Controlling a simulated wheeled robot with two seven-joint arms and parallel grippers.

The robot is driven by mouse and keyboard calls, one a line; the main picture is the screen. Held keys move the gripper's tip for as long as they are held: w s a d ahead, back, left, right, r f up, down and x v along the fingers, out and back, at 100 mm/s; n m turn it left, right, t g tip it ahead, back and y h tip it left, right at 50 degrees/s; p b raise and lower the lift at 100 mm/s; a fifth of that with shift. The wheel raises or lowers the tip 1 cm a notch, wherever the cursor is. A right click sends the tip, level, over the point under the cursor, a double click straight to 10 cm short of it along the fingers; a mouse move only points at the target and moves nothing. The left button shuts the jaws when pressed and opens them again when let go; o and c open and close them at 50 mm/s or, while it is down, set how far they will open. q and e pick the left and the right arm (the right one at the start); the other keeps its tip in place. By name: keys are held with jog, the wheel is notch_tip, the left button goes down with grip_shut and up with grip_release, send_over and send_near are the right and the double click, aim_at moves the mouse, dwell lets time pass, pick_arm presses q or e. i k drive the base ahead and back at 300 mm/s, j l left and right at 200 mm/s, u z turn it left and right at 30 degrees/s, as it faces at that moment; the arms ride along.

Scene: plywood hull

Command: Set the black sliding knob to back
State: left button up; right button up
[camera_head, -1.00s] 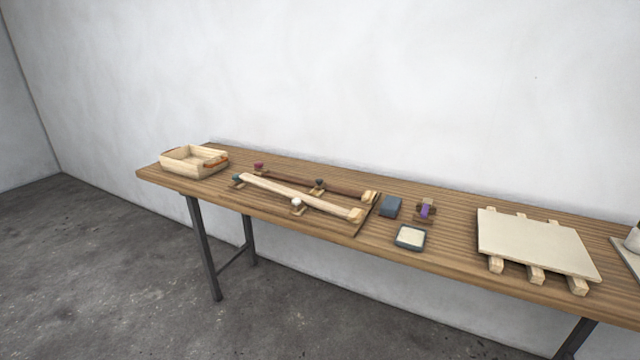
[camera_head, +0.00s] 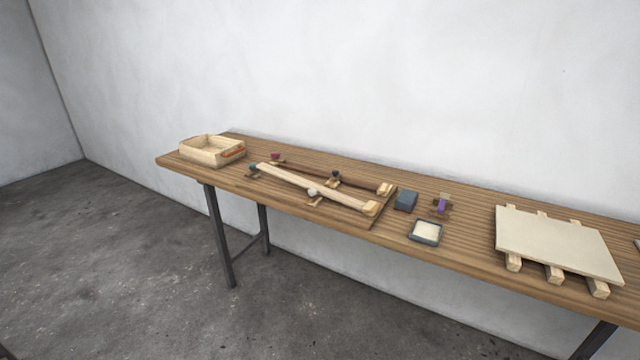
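A board with two long rails lies on the wooden table (camera_head: 290,207). The front rail (camera_head: 318,189) is pale wood, and the rear rail (camera_head: 355,183) is dark brown. A dark, nearly black knob (camera_head: 336,174) sits at the rear rail, a little right of its middle. A white knob (camera_head: 312,192) sits at the front rail. A dark red knob (camera_head: 275,157) and a teal knob (camera_head: 253,168) are near the left ends. Neither of my grippers shows in the view.
A pale wooden box (camera_head: 211,151) with an orange-red item stands at the left end. A grey-blue block (camera_head: 405,201), a purple piece (camera_head: 440,206) and a shallow grey tray (camera_head: 425,233) are right of the rails. A pale panel on wooden bars (camera_head: 556,243) lies farther right.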

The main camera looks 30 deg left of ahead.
aim_at(335, 177)
jog(key=i+j, duration=1.4)
jog(key=j+u, duration=0.05)
jog(key=j, duration=0.05)
